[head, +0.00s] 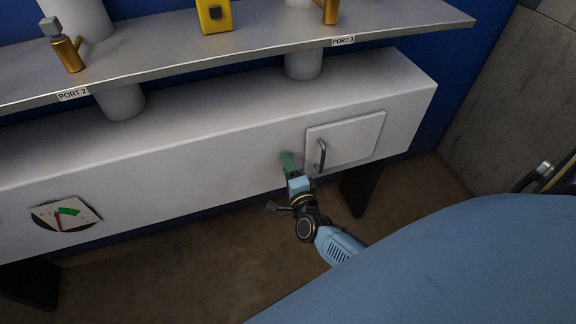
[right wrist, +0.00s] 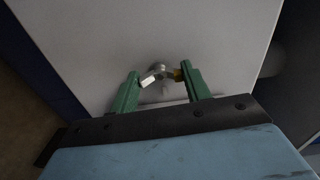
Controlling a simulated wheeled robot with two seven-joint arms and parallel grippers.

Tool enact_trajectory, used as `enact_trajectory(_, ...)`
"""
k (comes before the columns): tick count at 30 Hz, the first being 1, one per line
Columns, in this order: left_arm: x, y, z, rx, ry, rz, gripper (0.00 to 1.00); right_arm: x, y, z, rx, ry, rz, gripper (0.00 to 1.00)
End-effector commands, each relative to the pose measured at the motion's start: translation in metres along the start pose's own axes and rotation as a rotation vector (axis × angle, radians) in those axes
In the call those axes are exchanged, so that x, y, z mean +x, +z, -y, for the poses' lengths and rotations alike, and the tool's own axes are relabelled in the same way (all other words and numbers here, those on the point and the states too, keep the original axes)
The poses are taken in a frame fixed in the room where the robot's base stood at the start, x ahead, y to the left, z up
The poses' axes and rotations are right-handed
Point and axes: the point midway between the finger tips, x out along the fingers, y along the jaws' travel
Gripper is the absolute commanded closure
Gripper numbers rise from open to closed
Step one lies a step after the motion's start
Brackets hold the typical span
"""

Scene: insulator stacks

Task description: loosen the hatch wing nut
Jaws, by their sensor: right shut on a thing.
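The hatch (head: 352,135) is a pale square door with a grey bar handle (head: 320,155) on the front of the long white box. My right gripper (head: 287,160) has green fingers and is against the box front, just left of the hatch. In the right wrist view, the small metal wing nut (right wrist: 158,69) sits on the white surface between the two green fingers, which are shut on its wings. One wing looks bright and the other side yellowish. In the head view the wing nut is hidden by my gripper. My left gripper is not in view.
A gauge (head: 66,214) with a red needle and green band is on the box front at left. Above is a grey shelf (head: 230,51) with brass valves (head: 67,54) and a yellow device (head: 214,15). Dark legs (head: 360,188) support the box. The floor in front is clear.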

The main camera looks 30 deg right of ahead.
Motion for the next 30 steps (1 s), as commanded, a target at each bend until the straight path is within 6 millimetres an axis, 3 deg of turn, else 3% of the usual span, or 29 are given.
enact_trajectory(17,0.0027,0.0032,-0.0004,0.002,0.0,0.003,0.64,-0.0005,0.0002,-0.0008,-0.034,0.001,0.0,0.76)
enact_trajectory(18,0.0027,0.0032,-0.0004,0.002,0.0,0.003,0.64,-0.0005,0.0002,-0.0008,-0.034,0.001,0.0,0.5)
enact_trajectory(22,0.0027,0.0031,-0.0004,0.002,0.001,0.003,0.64,-0.0004,0.0002,-0.0007,-0.034,0.001,0.0,0.33)
enact_trajectory(30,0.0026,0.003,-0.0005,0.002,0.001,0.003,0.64,-0.0004,0.0001,-0.0004,-0.033,0.001,0.0,0.31)
